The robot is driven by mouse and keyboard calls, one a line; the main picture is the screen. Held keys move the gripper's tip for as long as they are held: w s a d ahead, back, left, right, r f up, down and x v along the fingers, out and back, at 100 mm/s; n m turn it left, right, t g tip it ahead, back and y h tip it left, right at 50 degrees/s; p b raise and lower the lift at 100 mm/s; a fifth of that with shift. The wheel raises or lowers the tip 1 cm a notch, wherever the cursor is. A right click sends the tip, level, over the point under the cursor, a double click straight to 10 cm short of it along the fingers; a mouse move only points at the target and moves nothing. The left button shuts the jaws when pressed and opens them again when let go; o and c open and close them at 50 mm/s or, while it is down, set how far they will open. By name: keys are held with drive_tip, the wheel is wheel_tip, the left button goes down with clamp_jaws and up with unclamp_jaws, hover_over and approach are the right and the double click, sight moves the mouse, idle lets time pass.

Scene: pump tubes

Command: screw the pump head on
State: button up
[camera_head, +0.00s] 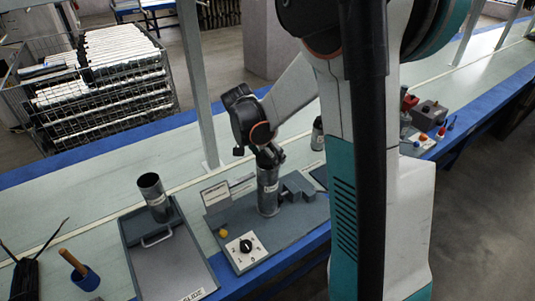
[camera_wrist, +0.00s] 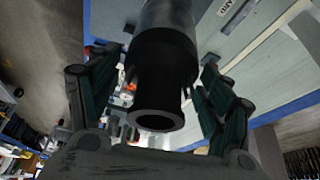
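An upright grey tube (camera_head: 268,192) with a pale label stands in the grey fixture (camera_head: 290,229) on the bench. My gripper (camera_head: 268,157) is right above it, pointing down, with its fingers at the tube's top. In the wrist view a black pump head (camera_wrist: 160,90) with a round, hollow end sits between my gripper's two fingers (camera_wrist: 160,62). It lines up with the dark tube body (camera_wrist: 168,14) beyond it. The fingers flank the black part closely; whether they press on it cannot be told.
A grey tray (camera_head: 172,268) left of the fixture holds another open tube (camera_head: 154,194). The fixture carries a black knob (camera_head: 246,246) and a yellow button (camera_head: 223,233). A blue cup with a wooden handle (camera_head: 85,278) stands at lower left. A post (camera_head: 197,85) rises behind.

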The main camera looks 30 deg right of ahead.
idle(0.4)
drive_tip(key=n, duration=0.2)
drive_tip(key=n+t, duration=0.1)
drive_tip(key=n, duration=0.1)
drive_tip(key=shift+t+y, duration=0.3)
drive_tip(key=n+t+y, duration=0.1)
drive_tip(key=n, duration=0.4)
drive_tip(key=n+y, duration=0.2)
drive_tip(key=n, duration=0.2)
drive_tip(key=shift+n+t, duration=0.4)
drive_tip(key=shift+n+y, duration=0.9)
drive_tip(key=shift+n, duration=1.4)
drive_tip(key=c, duration=0.9)
drive_tip(key=shift+c, duration=0.2)
